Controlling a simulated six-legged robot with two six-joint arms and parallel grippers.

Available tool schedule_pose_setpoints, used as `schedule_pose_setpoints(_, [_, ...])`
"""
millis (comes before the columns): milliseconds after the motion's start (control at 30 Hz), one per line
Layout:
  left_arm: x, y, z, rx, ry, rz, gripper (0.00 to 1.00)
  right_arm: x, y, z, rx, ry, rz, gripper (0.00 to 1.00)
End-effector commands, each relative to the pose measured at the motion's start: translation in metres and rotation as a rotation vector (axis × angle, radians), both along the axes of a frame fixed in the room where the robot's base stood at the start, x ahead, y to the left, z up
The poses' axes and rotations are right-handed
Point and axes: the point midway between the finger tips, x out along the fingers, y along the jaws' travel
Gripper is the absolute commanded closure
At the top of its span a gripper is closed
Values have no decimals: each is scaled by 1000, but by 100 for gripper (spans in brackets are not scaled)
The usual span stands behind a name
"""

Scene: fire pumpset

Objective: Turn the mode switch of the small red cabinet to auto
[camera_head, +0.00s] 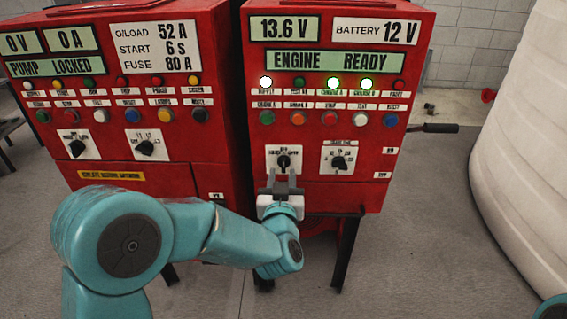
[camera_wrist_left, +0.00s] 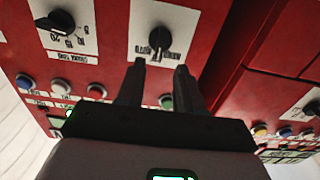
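The small red cabinet (camera_head: 322,192) stands at the right in the head view. Its mode switch (camera_head: 284,161) is a dark knob on a white plate, left of another knob. In the wrist view the mode switch (camera_wrist_left: 159,39) shows upside down, with AUTO and another word on its plate. Its handle looks roughly upright, but the exact setting is unclear. My left gripper (camera_head: 284,182) is just below and in front of the switch. In the wrist view the left gripper (camera_wrist_left: 160,70) is open, its fingers apart and empty, short of the knob. My right gripper is out of view.
A second knob (camera_head: 339,159) sits right of the switch, with rows of lamps and buttons above. A larger red cabinet (camera_head: 165,178) stands close on the left. A black handle (camera_head: 438,128) juts out at right. A big white tank (camera_head: 525,150) stands farther right.

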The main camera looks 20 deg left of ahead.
Motion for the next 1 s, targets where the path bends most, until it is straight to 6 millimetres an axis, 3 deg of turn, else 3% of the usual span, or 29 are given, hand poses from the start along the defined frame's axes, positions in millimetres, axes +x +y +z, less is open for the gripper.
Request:
schedule_pose_setpoints(200, [34, 7, 1, 0, 0, -1, 64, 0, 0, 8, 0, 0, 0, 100])
schedule_pose_setpoints(600, [44, 10, 0, 1, 0, -2, 64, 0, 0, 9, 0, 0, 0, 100])
schedule_pose_setpoints(633, [44, 10, 0, 1, 0, -2, 67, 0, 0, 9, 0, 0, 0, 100])
schedule_pose_setpoints(733, [44, 10, 0, 1, 0, -1, 100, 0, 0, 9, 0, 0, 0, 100])
schedule_pose_setpoints(1000, [44, 10, 0, 8, 2, -1, 100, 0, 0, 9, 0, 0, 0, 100])
